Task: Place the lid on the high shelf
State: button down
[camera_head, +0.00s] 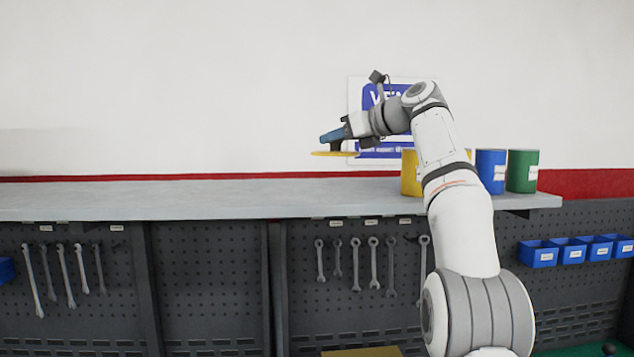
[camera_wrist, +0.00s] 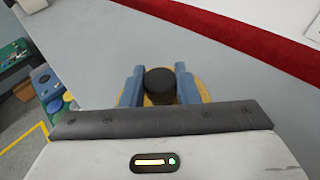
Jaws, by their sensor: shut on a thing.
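The lid (camera_head: 322,153) is a thin yellow disc with a black knob (camera_wrist: 159,82). It hangs level in the air above the high shelf (camera_head: 150,197), a long grey board. My gripper (camera_head: 337,138) has its blue fingers shut on the knob. In the wrist view my gripper (camera_wrist: 159,88) shows a finger on each side of the knob, and the yellow rim (camera_wrist: 203,92) shows beside the right finger. The grey shelf top (camera_wrist: 190,40) lies beyond the lid. How high the lid is above the shelf is hard to tell.
A yellow can (camera_head: 409,173), a blue can (camera_head: 491,171) and a green can (camera_head: 522,171) stand on the shelf's right part. The shelf's left and middle are bare. Wrenches (camera_head: 355,265) and blue bins (camera_head: 538,254) hang below. A white wall with a sign (camera_head: 355,95) stands behind.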

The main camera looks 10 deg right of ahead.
jog(key=shift+s+f, duration=0.1)
jog(key=shift+f, duration=4.35)
jog(key=shift+f, duration=0.1)
jog(key=c, duration=1.1)
grip_release()
jog(key=b+v, duration=0.2)
jog(key=v, duration=1)
